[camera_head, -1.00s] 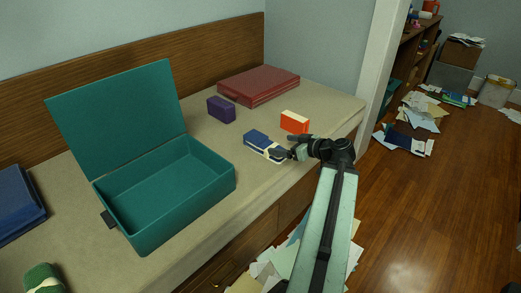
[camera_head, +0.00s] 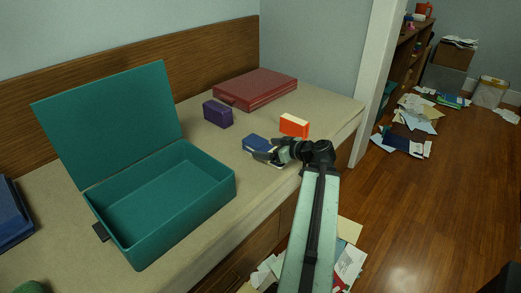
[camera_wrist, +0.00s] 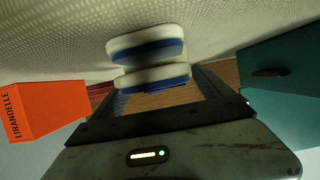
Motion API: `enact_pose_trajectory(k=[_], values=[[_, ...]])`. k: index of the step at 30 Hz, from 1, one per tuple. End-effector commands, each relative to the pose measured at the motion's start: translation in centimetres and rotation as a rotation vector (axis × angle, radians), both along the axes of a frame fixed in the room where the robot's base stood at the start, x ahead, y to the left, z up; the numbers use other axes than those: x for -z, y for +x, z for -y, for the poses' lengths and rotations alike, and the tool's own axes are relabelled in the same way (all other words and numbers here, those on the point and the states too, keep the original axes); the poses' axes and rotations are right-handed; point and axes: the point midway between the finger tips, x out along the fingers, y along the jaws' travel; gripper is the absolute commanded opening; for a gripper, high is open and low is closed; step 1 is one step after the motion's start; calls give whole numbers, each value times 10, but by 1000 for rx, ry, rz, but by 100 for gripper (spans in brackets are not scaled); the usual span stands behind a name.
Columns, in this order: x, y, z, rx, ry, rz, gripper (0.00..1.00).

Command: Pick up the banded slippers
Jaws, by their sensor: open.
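The blue and white slippers (camera_head: 254,142) lie on the bed near its front edge, partly hidden by my gripper (camera_head: 262,156). In the wrist view the pair (camera_wrist: 147,45) shows as two white, rounded shapes with blue bands, side by side on the bed cover. My gripper also shows in the wrist view (camera_wrist: 160,92), with its dark fingers apart. The slippers lie at the fingertips and partly between them. I cannot tell whether the fingers touch them.
An open teal case (camera_head: 190,205) stands left on the bed (camera_head: 205,141). A purple box (camera_head: 217,113), an orange box (camera_head: 294,125) and a red case (camera_head: 255,89) lie behind and beside the slippers. Papers (camera_head: 350,262) litter the floor below. A green thing (camera_head: 32,287) is cut off at lower left.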

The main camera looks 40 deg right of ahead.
Motion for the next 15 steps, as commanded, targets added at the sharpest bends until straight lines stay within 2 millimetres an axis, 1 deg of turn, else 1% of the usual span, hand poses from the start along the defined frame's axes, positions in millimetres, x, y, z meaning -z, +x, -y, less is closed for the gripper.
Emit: enact_pose_trajectory(k=[2,3,5,6,8,9,10,11,15], values=[[-1,2,-2,-5,0,0,89],[-1,3,-4,-7,1,0,84],[-1,4,-5,-9,1,0,67],[-1,4,-6,-11,0,0,56],[-1,5,-6,-13,1,0,39],[-1,5,-7,-13,0,0,28],[-1,6,-7,-14,0,0,20],[-1,6,-7,-15,1,1,17],[-1,7,-9,-16,1,1,17]])
